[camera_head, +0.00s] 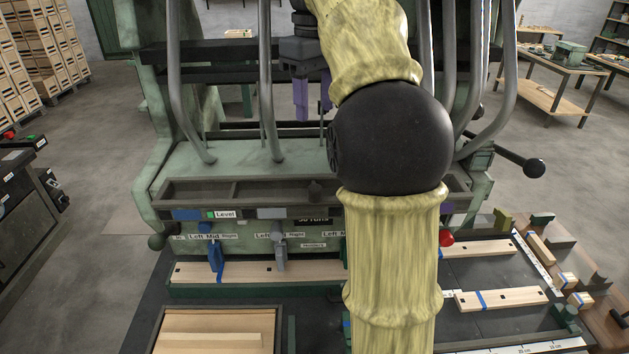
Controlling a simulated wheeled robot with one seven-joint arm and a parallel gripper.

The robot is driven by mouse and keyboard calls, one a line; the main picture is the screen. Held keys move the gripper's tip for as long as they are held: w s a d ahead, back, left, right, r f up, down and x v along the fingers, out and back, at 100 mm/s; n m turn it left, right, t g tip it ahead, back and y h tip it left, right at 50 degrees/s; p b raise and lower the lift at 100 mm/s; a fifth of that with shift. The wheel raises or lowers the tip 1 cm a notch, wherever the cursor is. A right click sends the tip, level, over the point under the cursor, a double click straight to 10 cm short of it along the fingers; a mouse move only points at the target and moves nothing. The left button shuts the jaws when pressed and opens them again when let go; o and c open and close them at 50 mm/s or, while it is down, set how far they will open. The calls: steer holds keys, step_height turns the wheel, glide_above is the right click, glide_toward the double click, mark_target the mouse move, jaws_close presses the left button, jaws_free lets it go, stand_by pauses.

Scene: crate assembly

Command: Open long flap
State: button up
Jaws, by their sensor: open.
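My gripper (313,106) hangs over the middle of the green machine, with two purple fingers spread apart and nothing visible between them. My arm, in a yellowish sleeve with a black round joint, covers the machine's right middle. The green machine (240,158) has grey curved tubes and a long dark tray (200,191) along its front. I cannot tell which part is the long flap. Below the tray are a blue lever (215,257) and a grey lever (280,258), beside "Left", "Mid" and "Right" labels.
A light wooden plank (300,271) lies in front of the levers. A dark bin (282,325) with wooden boards stands at the front left. Wooden strips (500,299) with blue bands and a red knob (446,238) are at right. A black-knobbed handle (534,168) sticks out right.

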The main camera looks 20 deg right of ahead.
mark_target(315, 187)
step_height(315, 187, down, 17)
steer(key=b, duration=0.2)
steer(key=shift+f+b, duration=0.1)
steer(key=shift+b, duration=0.25)
jaws_close()
stand_by(0.3)
